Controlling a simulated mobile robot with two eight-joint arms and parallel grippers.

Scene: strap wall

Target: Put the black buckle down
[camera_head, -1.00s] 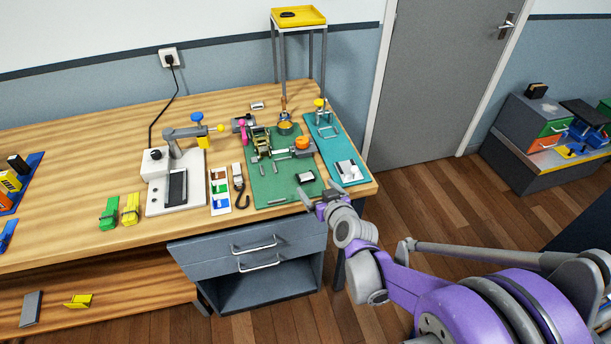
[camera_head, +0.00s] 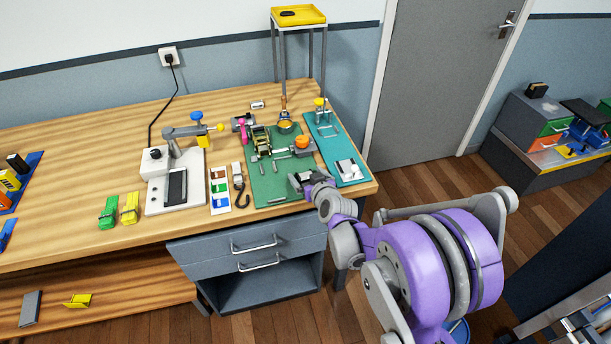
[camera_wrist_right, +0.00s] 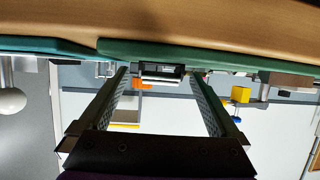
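The black buckle (camera_wrist_right: 162,70) shows in the right wrist view, dark with a pale strip along it, at the green mat (camera_wrist_right: 200,56), which appears upside down there. My right gripper (camera_wrist_right: 161,74) is open, with one finger on each side of the buckle and a visible gap to each. In the head view my right gripper (camera_head: 299,180) is low over the front right part of the green mat (camera_head: 268,192) and mostly hides the buckle. My left gripper is not in view.
A teal mat (camera_head: 350,182) with a white and grey piece lies to the right. Metal hardware and an orange knob (camera_head: 302,142) stand behind the gripper. A hook strap (camera_head: 239,185) and coloured card (camera_head: 219,203) lie to the left. Bare wood (camera_head: 60,180) is free further left.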

